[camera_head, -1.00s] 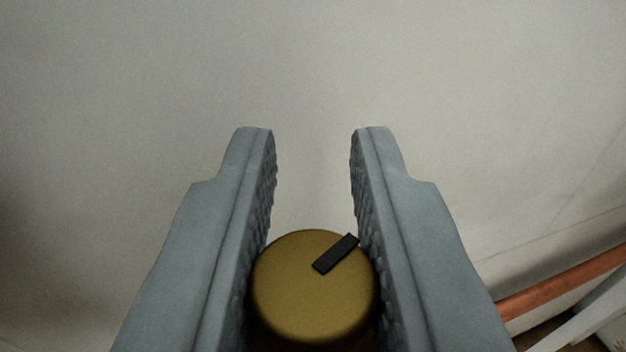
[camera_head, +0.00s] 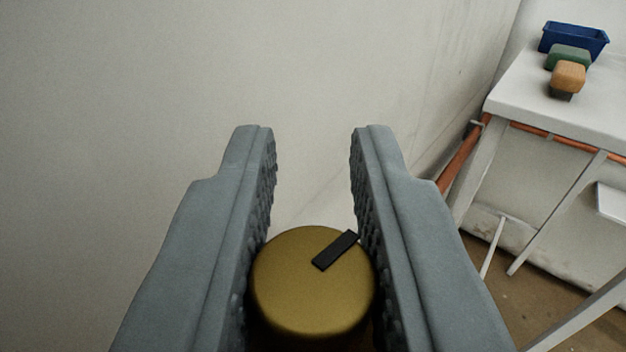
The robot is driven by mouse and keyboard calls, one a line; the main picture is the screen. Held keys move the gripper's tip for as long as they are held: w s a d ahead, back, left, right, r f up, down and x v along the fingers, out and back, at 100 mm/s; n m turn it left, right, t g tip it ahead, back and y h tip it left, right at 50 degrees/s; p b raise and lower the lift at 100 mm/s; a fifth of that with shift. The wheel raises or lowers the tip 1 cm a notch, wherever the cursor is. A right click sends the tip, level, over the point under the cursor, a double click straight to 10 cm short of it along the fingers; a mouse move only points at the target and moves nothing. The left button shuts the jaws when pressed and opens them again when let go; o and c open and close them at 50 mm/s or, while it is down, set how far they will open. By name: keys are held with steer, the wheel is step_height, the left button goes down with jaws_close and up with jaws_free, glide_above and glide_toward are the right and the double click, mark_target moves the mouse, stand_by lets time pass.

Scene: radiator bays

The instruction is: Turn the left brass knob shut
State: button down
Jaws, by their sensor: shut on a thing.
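A round brass knob (camera_head: 305,295) sits low in the middle of the head camera view. Its flat face carries a black bar mark (camera_head: 336,250) on the upper right, slanting up to the right. My gripper (camera_head: 313,135) has one grey finger on each side of the knob, and it is shut on the knob, with the ribbed pads against its sides. The fingertips reach past the knob. The underside of the knob and whatever it joins are hidden.
A pale wall fills the left and middle. At right stands a white table (camera_head: 515,95) with a blue bin (camera_head: 573,40), a green block (camera_head: 568,58) and an orange block (camera_head: 568,76) on it. A copper-coloured pipe (camera_head: 462,158) runs at the wall and under the tabletop. Brown floor shows below.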

steer(key=shift+d+m+h, duration=0.1)
steer(key=shift+m+h, duration=0.5)
steer(key=shift+h, duration=0.3)
steer(key=c, duration=1.3)
jaws_free()
step_height(320, 180, up, 10)
steer(key=shift+r, duration=0.1)
